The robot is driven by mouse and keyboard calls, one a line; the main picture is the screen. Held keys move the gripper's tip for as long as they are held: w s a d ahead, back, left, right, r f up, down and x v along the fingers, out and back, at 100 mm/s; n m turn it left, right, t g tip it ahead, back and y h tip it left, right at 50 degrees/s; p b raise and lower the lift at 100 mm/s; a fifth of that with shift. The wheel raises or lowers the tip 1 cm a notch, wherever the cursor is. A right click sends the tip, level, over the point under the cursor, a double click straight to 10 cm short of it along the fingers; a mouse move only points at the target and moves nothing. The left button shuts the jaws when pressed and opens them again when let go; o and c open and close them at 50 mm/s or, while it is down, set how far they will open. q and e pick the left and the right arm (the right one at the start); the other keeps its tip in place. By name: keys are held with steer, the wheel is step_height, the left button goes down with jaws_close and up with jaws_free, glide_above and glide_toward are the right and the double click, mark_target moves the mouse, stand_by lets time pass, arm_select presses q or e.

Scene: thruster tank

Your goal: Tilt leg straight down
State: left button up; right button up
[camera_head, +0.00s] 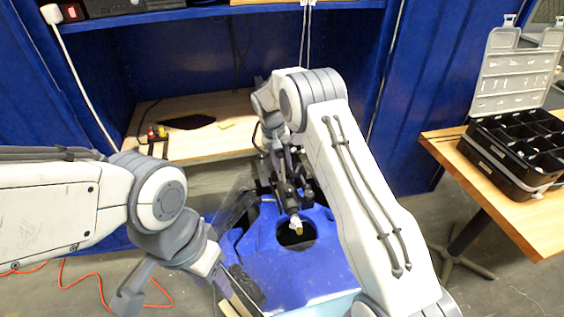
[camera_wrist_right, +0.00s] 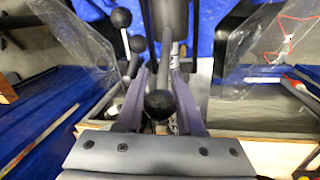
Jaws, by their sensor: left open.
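Dark legs with black ball ends show in the right wrist view. One leg (camera_wrist_right: 185,98) runs between the fingers of my right gripper (camera_wrist_right: 163,72), its black ball (camera_wrist_right: 160,104) close to the camera. Whether the fingers press on it is unclear. Two other ball-ended legs (camera_wrist_right: 122,19) (camera_wrist_right: 138,44) stand to the upper left. In the head view my right gripper (camera_head: 290,190) points down over the blue tank area, among dark parts that are hard to separate. My left gripper (camera_head: 180,297) is open and empty at the lower left, apart from the legs.
The tank (camera_head: 290,268) has a blue inside with a dark round opening (camera_head: 297,233) and clear walls. A wooden bench (camera_head: 205,105) is behind it. At right, a wooden table (camera_head: 500,220) bears a black compartment box (camera_head: 515,150). An orange cable (camera_head: 90,290) lies on the floor at left.

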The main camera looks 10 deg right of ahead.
jaws_close()
steer(key=shift+r, duration=0.1)
stand_by(1.0)
